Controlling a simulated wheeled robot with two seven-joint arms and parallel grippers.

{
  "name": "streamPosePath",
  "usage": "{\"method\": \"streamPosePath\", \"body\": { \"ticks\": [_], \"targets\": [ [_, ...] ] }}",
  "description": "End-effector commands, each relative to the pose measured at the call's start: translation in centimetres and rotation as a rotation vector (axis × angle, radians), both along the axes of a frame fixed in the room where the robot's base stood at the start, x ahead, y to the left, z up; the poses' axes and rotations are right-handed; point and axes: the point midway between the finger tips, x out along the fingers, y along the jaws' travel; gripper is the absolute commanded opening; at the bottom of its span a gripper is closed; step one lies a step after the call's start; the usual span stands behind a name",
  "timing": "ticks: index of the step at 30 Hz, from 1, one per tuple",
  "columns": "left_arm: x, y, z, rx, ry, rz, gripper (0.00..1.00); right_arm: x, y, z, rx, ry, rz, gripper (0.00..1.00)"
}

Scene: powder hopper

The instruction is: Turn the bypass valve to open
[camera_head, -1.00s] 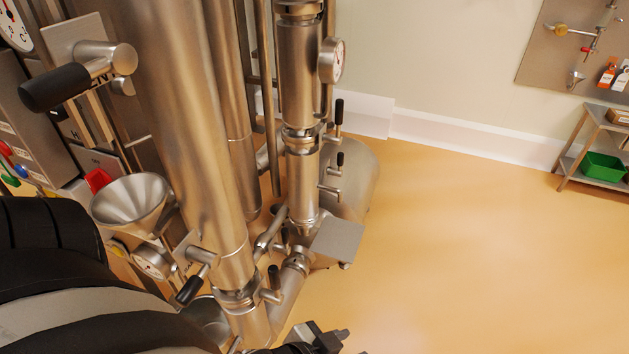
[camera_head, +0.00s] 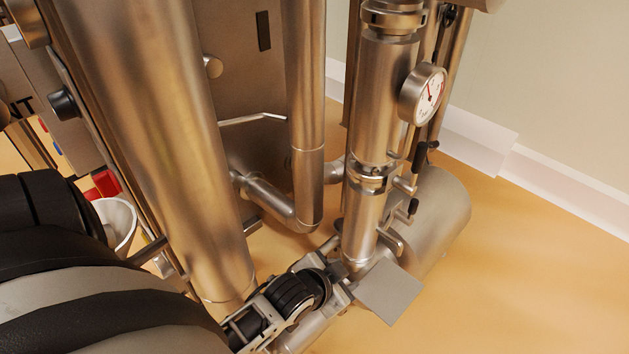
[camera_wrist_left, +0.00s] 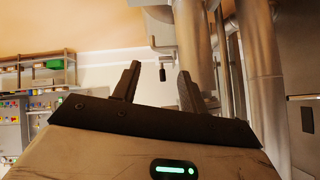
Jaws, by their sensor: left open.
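Two black-handled levers stand on the right side of the slim steel column (camera_head: 366,215) in the head view: an upper lever (camera_head: 420,157) and a lower lever (camera_head: 412,207). No label shows which one is the bypass valve. My left gripper (camera_head: 342,283) is low at the column's foot, to the left of and below both levers. In the left wrist view, the open left gripper (camera_wrist_left: 160,76) has a small black handle (camera_wrist_left: 162,73) showing between its fingertips, beyond them. I see no contact with it. My right gripper is out of view.
A wide steel column (camera_head: 155,140) stands close to my left arm. A grey plate (camera_head: 389,290) juts out beside the gripper, with a horizontal tank (camera_head: 440,225) behind. A dial gauge (camera_head: 422,93) is above the levers. Open floor (camera_head: 540,280) lies to the right.

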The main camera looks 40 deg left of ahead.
Motion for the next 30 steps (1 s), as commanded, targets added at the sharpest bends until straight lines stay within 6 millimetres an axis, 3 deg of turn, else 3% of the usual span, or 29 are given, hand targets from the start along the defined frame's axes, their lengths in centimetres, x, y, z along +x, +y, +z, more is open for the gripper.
{"method": "streamPosePath", "body": {
  "ticks": [1,3,6,10,15,20,26,30],
  "targets": [
    [2.9,2.7,0.7,0.072,0.015,0.038,0.43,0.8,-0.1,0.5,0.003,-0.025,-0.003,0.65],
    [5.7,6.3,1.5,0.163,0.071,0.087,0.43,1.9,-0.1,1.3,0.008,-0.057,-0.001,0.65],
    [8.6,10.6,3.0,0.236,0.174,0.146,0.43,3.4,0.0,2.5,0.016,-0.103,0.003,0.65],
    [10.9,13.8,5.1,0.239,0.321,0.176,0.43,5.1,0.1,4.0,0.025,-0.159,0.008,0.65],
    [8.4,12.3,3.3,0.149,0.657,0.007,0.43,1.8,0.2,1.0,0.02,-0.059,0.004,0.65],
    [5.3,9.8,1.4,0.085,0.824,-0.15,0.43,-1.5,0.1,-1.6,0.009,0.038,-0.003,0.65],
    [4.4,9.3,-0.4,0.069,0.861,-0.191,0.43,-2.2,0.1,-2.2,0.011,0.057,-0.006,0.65],
    [4.4,9.3,-3.2,0.07,0.861,-0.191,0.43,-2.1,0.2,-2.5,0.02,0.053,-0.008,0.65]
  ]
}}
